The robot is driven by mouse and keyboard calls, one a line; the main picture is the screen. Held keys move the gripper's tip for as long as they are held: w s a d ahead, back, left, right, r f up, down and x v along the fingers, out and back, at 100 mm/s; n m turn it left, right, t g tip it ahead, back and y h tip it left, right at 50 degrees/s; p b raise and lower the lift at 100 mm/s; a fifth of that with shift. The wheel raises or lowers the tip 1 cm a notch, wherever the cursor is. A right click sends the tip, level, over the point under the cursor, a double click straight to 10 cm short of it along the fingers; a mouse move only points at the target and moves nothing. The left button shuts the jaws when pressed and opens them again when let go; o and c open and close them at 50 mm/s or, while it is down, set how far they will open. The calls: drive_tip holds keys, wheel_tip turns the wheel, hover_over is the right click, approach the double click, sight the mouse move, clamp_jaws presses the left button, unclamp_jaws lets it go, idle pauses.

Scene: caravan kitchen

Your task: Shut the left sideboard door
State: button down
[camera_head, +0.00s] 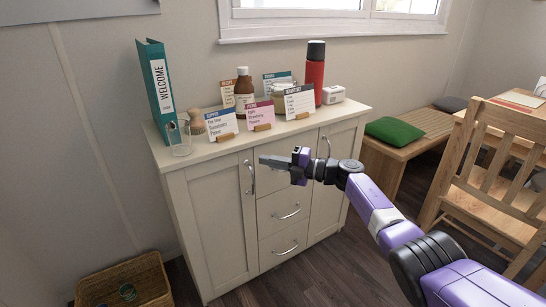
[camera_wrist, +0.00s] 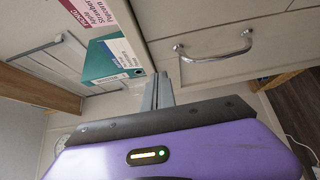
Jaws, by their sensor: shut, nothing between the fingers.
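The left sideboard door (camera_head: 222,225) is a cream panel with an upright metal handle near its right edge. It looks flush or nearly flush with the sideboard front; I cannot tell whether a small gap is left. Its handle (camera_wrist: 213,56) shows in the wrist view, turned sideways. My gripper (camera_head: 264,160) is shut and empty, in front of the sideboard just below the top's front edge, near the top of that handle. In the wrist view the closed fingers (camera_wrist: 163,92) point toward the sideboard, to the left of the handle, with no clear contact.
On the sideboard top (camera_head: 222,147) stand a teal binder (camera_head: 158,90), a glass (camera_head: 179,138), a brown bottle (camera_head: 243,90), a red flask (camera_head: 315,72) and several cards. A wicker basket (camera_head: 125,284) is on the floor at left. A bench (camera_head: 408,135) and chair (camera_head: 500,185) stand right.

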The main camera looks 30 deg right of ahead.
drive_tip(key=s+d+b, duration=0.3)
drive_tip(key=d+b, duration=0.1)
drive_tip(key=d, duration=0.5)
drive_tip(key=shift+d, duration=0.4)
drive_tip(key=shift+w, duration=0.15)
